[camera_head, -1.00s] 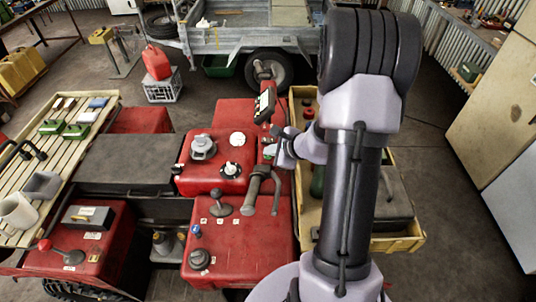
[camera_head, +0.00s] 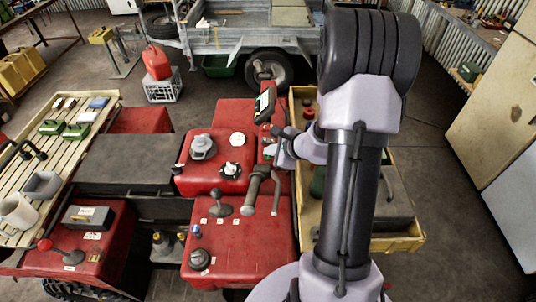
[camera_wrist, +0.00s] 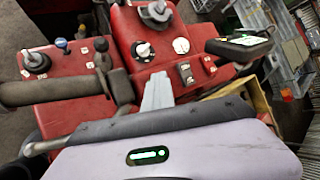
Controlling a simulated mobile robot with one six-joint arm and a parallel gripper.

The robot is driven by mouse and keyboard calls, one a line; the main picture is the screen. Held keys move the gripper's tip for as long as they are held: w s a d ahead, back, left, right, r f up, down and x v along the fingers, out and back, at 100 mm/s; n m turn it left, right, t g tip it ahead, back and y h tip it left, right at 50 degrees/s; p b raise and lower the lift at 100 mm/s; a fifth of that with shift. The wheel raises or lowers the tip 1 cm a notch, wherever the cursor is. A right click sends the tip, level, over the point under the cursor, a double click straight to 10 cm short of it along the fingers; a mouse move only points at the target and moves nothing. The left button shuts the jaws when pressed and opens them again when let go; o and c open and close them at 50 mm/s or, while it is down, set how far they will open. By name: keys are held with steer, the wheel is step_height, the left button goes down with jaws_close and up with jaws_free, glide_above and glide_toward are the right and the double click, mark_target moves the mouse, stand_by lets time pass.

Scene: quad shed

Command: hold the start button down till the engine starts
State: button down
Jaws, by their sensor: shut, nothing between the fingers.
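The red quad's control panel (camera_wrist: 197,75) fills the middle of the wrist view, with a black rocker switch (camera_wrist: 186,73) and a smaller control (camera_wrist: 208,64) to its right. I cannot tell for sure which control is the start button; my fingers may hide part of it. My gripper (camera_wrist: 159,82) is shut and empty, its grey fingertips just left of the rocker switch in the picture; contact cannot be made out. In the head view my gripper (camera_head: 276,146) is beside the handlebar area.
A grey handlebar grip (camera_wrist: 45,90) and lever lie left of my fingers. A yellow tray (camera_head: 400,242) is under my arm. A trailer (camera_head: 250,35) stands behind.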

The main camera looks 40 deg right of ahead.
mark_target(270, 157)
steer(key=shift+r, duration=0.1)
stand_by(0.3)
steer(key=shift+r+p, duration=0.5)
steer(key=shift+r, duration=0.3)
step_height(270, 157, up, 5)
steer(key=p, duration=0.3)
